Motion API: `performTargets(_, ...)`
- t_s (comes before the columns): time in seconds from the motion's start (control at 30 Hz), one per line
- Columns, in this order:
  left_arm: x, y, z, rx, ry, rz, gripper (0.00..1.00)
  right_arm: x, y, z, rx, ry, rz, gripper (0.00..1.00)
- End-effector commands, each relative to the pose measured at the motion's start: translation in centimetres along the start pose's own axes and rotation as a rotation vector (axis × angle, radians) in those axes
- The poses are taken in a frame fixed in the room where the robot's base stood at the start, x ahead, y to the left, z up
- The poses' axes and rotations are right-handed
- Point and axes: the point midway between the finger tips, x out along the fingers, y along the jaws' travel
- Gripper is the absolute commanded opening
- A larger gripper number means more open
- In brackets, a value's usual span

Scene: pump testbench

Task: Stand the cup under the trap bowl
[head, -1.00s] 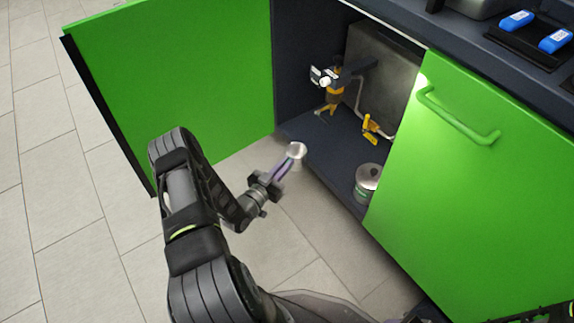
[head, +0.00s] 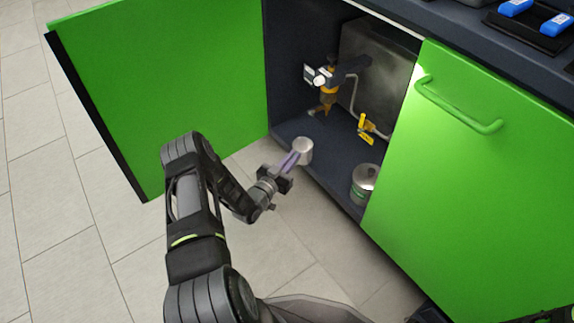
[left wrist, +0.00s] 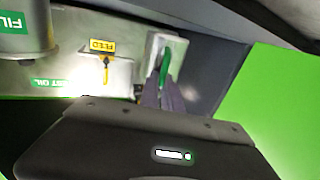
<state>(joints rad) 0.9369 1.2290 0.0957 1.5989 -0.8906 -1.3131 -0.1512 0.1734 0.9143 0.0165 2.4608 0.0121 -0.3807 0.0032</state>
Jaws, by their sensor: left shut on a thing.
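The cup (head: 303,150) is a small pale grey vessel. My left gripper (head: 291,162) is shut on it and holds it at the front edge of the open cabinet, roughly upright. In the left wrist view the cup (left wrist: 153,48) shows beyond the purple fingers, with a green mark on its side. The trap bowl (head: 328,100) is the amber part under a fitting with a white gauge, deeper inside on the cabinet's left. The cup is in front of and below it in the head view, apart from it.
A metal pot (head: 364,184) with a green label stands on the cabinet floor (head: 320,165) at the right. A yellow valve handle (head: 366,128) sits on a pipe behind. The left green door (head: 160,90) is open; the right one (head: 480,180) is shut.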

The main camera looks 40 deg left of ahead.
Motion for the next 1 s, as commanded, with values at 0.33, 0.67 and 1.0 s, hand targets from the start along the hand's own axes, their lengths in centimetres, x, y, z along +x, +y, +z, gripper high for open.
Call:
performTargets(0.33,3.6,0.2,1.6,0.001,0.001,0.001,0.00,2.2,0.9,-0.2,0.003,0.002,-0.004,0.36)
performTargets(0.67,7.2,0.4,1.5,0.001,0.001,0.001,0.00,2.0,0.8,-0.3,0.003,0.002,-0.004,0.36)
performTargets(1.0,10.8,0.6,1.8,0.001,0.001,0.002,0.00,2.0,0.8,-0.2,0.003,0.001,-0.004,0.36)
